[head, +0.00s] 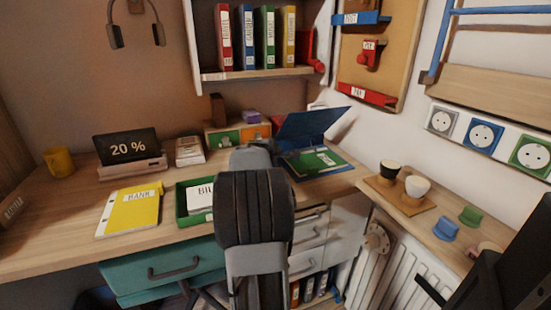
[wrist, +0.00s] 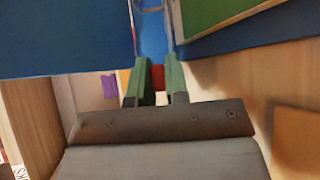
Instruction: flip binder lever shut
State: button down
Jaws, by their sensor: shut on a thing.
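The blue binder (head: 311,126) lies open on the desk at the back right, one cover raised and a green sheet (head: 318,161) on its lower side. In the wrist view, one blue cover (wrist: 65,38) fills the upper left, and the other side, with green on it (wrist: 215,12), is at the upper right. Metal parts (wrist: 151,8) show between them at the top. My gripper (wrist: 158,75) has its green-tipped fingers close together below the metal parts, shut on a small red piece between them, which looks like the binder lever. In the head view my arm hides the fingers.
A green tray (head: 183,205) with papers and a yellow folder (head: 133,209) lie left of my arm. A screen (head: 127,146) and yellow mug (head: 59,162) stand farther left. Two cups on a wooden board (head: 401,199) stand right. A shelf of binders (head: 257,73) hangs above.

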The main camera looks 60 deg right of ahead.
jog(key=f+b, duration=0.1)
jog(key=b, duration=0.1)
jog(key=shift+s+h+b, duration=0.15)
jog(key=shift+h+b, duration=0.15)
jog(key=shift+b, duration=0.05)
jog(key=shift+s+r+m+b, duration=0.2)
jog(key=shift+s+m+b, duration=0.05)
jog(key=shift+m+b, duration=0.05)
jog(key=c, duration=1.4)
grip_release()
jog(key=shift+w+a+r, duration=0.1)
jog(key=shift+w, duration=0.1)
jog(key=shift+o, duration=1.4)
jog(key=p+v, duration=0.2)
jog(key=v, duration=1)
jog(key=shift+s, duration=0.2)
jog(key=shift+p+v, duration=0.4)
jog(key=shift+v, duration=0.5)
